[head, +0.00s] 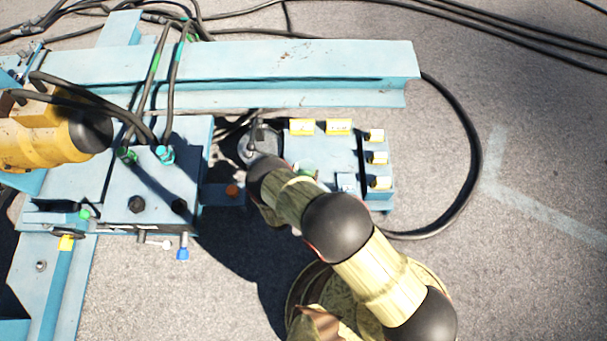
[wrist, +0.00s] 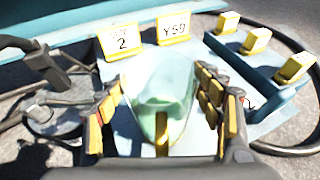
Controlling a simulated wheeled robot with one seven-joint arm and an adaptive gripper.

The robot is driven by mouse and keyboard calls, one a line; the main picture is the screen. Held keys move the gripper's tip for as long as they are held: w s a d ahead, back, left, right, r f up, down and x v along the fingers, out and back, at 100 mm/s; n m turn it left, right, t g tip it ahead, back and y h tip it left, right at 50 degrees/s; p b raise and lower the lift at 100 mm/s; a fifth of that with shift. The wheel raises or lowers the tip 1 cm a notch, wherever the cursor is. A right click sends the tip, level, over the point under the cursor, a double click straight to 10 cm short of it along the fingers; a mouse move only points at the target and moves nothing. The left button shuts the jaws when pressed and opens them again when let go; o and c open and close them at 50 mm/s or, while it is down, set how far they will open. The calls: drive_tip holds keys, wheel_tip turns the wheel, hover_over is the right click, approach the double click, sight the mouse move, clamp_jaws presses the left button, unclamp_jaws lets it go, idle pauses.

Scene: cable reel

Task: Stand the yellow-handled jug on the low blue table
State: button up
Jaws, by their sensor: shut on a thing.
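The jug (wrist: 165,85) is pale and greenish, with a yellow handle (wrist: 162,140) facing the wrist camera. My gripper (wrist: 155,88) is shut on the jug, one finger on each side. The low blue table (head: 335,155) lies beneath and behind the jug; its pale top also shows in the wrist view (wrist: 215,75). In the head view a small green part of the jug (head: 306,168) shows beside my arm, which hides most of the gripper. I cannot tell whether the jug's base touches the table.
Two yellow-edged cards (wrist: 123,40) (wrist: 173,27) stand at the table's far edge. Yellow-and-white blocks (head: 378,158) line its right side. A blue beam (head: 300,65) runs behind. A dark round thing (head: 262,143) sits left, and a black cable (head: 478,150) loops right.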

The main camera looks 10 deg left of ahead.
drive_tip(key=shift+f, duration=0.15)
drive_tip(key=o, duration=1.9)
drive_tip(key=shift+f, duration=0.1)
drive_tip(key=shift+o, duration=0.6)
drive_tip(key=p+v, duration=0.4)
drive_tip(key=v, duration=0.8)
